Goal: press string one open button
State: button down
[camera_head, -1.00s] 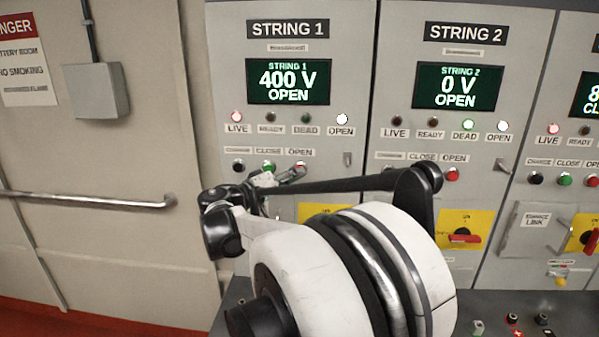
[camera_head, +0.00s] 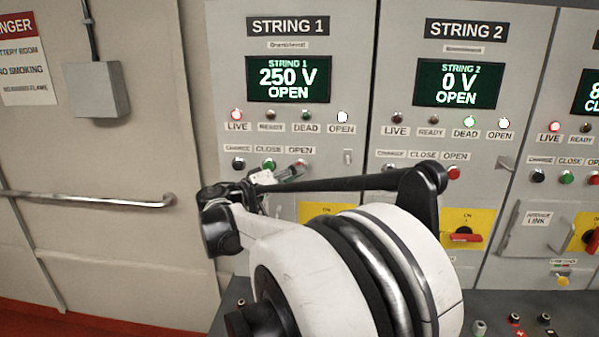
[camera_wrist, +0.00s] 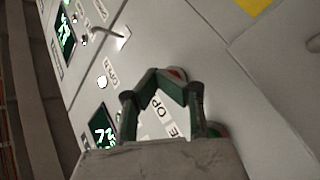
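The STRING 1 panel (camera_head: 227,80) is at the centre-left in the head view. Its display (camera_head: 288,79) reads 250 V OPEN. Its red open button (camera_head: 301,163) is at the right of the button row, largely covered by my gripper (camera_head: 292,173). In the wrist view my gripper (camera_wrist: 168,78) has its green-grey fingers bent together at the tips, with nothing seen between them. The tips lie over the red button (camera_wrist: 178,72); I cannot tell whether they touch it. The green close button (camera_wrist: 218,130) is partly visible beside the right finger.
The black charge button (camera_head: 238,163) and green close button (camera_head: 269,164) are close by. The STRING 1 LIVE (camera_head: 236,115) and OPEN (camera_head: 342,117) lamps are lit. The STRING 2 panel (camera_head: 400,75) is to the right. A door with a bar (camera_head: 100,200) is left.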

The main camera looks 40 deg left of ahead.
jog(key=shift+s, duration=0.1)
jog(key=s+d, duration=0.1)
jog(key=s+d+b, duration=0.1)
jog(key=s, duration=0.1)
jog(key=s+d+b, duration=0.1)
jog(key=s, duration=0.1)
jog(key=shift+d, duration=0.1)
dwell(0.5)
jog(key=shift+w, duration=0.1)
dwell(0.5)
